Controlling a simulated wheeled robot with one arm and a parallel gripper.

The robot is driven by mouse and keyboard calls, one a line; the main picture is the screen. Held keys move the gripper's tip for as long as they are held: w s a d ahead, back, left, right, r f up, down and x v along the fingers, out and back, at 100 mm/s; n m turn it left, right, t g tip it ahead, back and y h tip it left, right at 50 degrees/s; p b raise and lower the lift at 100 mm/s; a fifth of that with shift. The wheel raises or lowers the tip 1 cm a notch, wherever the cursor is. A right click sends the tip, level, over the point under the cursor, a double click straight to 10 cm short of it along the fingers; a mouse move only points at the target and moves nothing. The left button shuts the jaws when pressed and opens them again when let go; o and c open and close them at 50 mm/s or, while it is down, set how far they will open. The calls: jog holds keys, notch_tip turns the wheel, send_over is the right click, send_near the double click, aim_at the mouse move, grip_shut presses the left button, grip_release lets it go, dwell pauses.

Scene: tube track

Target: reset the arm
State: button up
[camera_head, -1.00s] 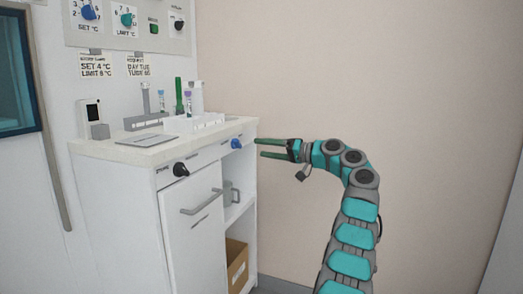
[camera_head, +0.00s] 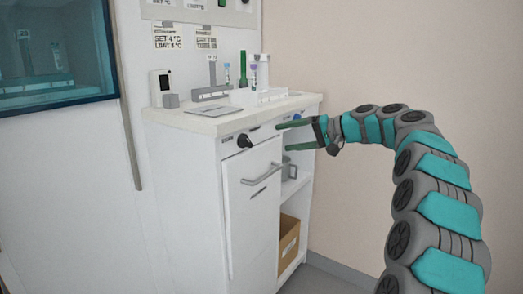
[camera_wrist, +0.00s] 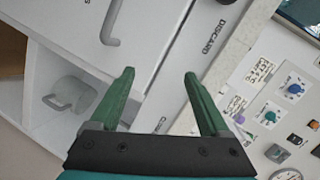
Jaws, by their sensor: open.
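My gripper (camera_head: 282,137) is at the right end of my arm's reach over the front of a white cabinet (camera_head: 185,200), with its two green fingers pointing left. The fingers are apart, with nothing between them. In the wrist view the gripper (camera_wrist: 160,76) also shows open and empty, in front of the cabinet's drawer faces, one marked DISCARD. My arm (camera_head: 430,190) curves from the lower right, up and over to the left. I cannot tell how far the fingertips are from the cabinet.
The cabinet has a door handle (camera_head: 262,174), a black knob (camera_head: 244,141) and a shelf with a grey mug (camera_wrist: 68,95). A cardboard box (camera_head: 288,240) sits low inside. Tubes and a white rack (camera_head: 272,95) stand on the worktop. The right-hand wall area is bare.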

jog(key=s+a+f+g+h, duration=0.2)
jog(key=s+f, duration=0.2)
jog(key=s, duration=0.5)
jog(key=s+a+f+n+g+h, duration=0.1)
jog(key=s+a+f+g+h, duration=0.15)
jog(key=s+f, duration=0.45)
jog(key=s+a+f+g+h, duration=0.1)
jog(key=s+a+f+h, duration=0.1)
jog(key=s, duration=1)
jog(key=s+d+f+g+h+p, duration=0.1)
jog(key=s+d+f+h, duration=0.1)
jog(key=s, duration=0.7)
jog(key=s+d+f+h+p, duration=0.1)
jog(key=s+d+f+h, duration=0.1)
jog(key=s+d+f, duration=0.3)
jog(key=s+d+f+g+h+p, duration=0.1)
jog(key=s+d, duration=0.5)
jog(key=s, duration=0.7)
notch_tip(320, 180, down, 2)
jog(key=shift+s+f+g+h+p, duration=0.2)
jog(key=shift+g+h+p, duration=0.2)
jog(key=shift+h, duration=0.45)
